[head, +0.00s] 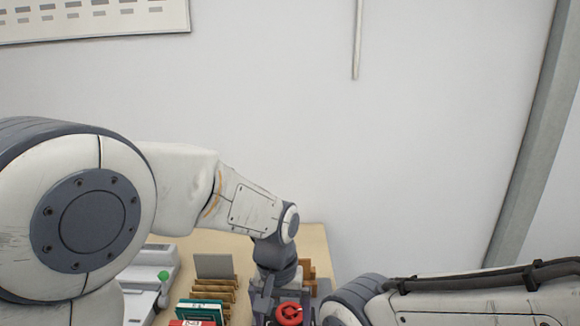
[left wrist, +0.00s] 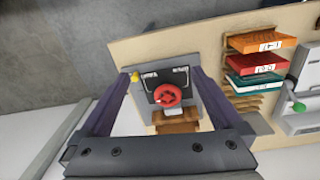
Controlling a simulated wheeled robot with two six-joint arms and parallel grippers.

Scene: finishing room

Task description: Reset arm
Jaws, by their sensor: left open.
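My left arm reaches in from the left of the head view, and its gripper (head: 272,298) points down at the table, partly hidden at the bottom edge. In the left wrist view the left gripper (left wrist: 157,76) is open, with its two dark fingers wide apart and nothing held between them. A red round knob (left wrist: 167,95) on a dark-faced device (left wrist: 165,77) shows between the fingers. The red knob also shows in the head view (head: 290,314), beside the gripper. I cannot tell whether the fingers touch the device. My right arm crosses the lower right; its gripper is out of view.
The wooden table (head: 310,240) stands against a pale wall. A rack with wooden slats (head: 213,291) holds orange, green and red labelled pieces (left wrist: 258,62). A white machine with a green button (head: 163,275) stands left of it. A wooden stepped block (head: 307,270) is behind the gripper.

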